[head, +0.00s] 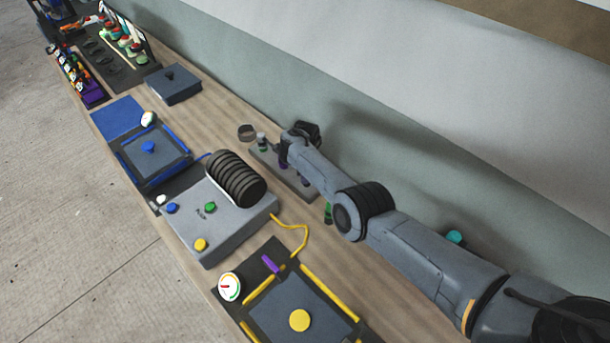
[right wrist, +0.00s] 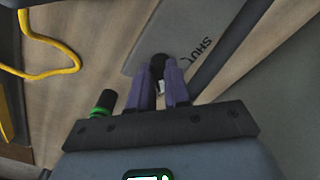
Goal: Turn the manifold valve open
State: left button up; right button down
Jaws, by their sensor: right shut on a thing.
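The manifold is a grey plate (head: 302,190) on the bench near the wall, partly hidden under my right arm in the head view. In the right wrist view the plate (right wrist: 150,40) carries the printed word SHUT. My right gripper (head: 285,163) points down at the plate. In the right wrist view its purple fingers (right wrist: 160,78) are shut on a small dark valve handle (right wrist: 157,62). The fingers hide much of the handle, so I cannot tell its exact angle. My left gripper is not in view.
A black-and-green fitting (right wrist: 103,103) stands beside the fingers. A grey unit with a black ribbed hose (head: 237,178) and coloured knobs stands left of the manifold. A yellow line (head: 305,240) runs toward a dark panel with a gauge (head: 229,287). The wall is close behind.

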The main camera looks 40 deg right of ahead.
jog(key=c, duration=1.1)
grip_release()
jog(key=shift+r+p, duration=0.35)
jog(key=shift+r, duration=0.3)
notch_tip(320, 180, up, 10)
jog(key=p, duration=0.3)
jog(key=shift+f, duration=0.25)
